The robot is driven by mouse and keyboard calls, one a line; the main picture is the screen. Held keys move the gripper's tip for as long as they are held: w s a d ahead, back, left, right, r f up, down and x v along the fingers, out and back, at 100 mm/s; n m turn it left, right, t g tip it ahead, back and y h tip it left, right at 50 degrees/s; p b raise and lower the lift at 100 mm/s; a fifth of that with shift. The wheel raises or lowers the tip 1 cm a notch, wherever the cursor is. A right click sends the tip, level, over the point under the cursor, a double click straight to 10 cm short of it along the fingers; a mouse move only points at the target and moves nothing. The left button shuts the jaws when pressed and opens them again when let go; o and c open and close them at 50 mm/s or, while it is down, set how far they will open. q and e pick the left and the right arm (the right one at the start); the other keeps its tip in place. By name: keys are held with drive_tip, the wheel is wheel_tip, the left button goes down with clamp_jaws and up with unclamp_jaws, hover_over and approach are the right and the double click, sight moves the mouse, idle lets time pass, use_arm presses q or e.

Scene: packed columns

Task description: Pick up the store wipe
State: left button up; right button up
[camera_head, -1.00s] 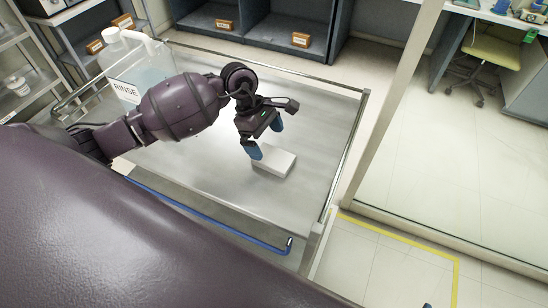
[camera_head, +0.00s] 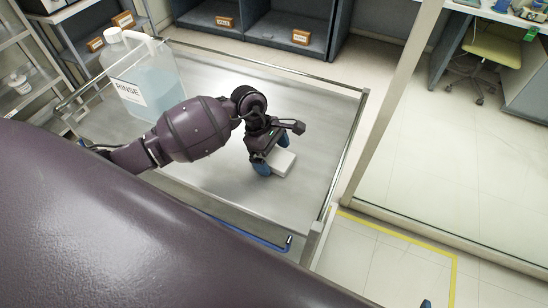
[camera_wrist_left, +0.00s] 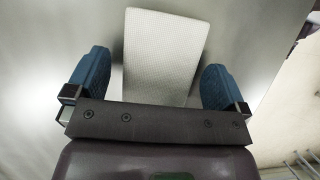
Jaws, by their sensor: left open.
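The wipe (camera_head: 283,164) is a white, flat rectangular block lying on the steel cart top. My left gripper (camera_head: 272,155) is over its near left part, pointing down and covering some of it. In the left wrist view the wipe (camera_wrist_left: 161,52) shows a fine woven texture and lies between the two blue fingers of the open left gripper (camera_wrist_left: 155,76). A gap shows on each side, and its near end is hidden behind the gripper body. A small blue tip at the bottom edge of the head view looks like part of my right gripper (camera_head: 426,303); its jaws are hidden.
A clear jug labelled RINSE (camera_head: 143,82) with bluish liquid stands at the cart's back left. The steel cart (camera_head: 318,112) has a raised rail along its edges. Its right side is bare. Shelves with labelled bins stand behind, and a glass partition stands to the right.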

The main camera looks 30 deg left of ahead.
use_arm(q)
drive_tip(key=shift+f, duration=0.15)
drive_tip(key=c, duration=0.9)
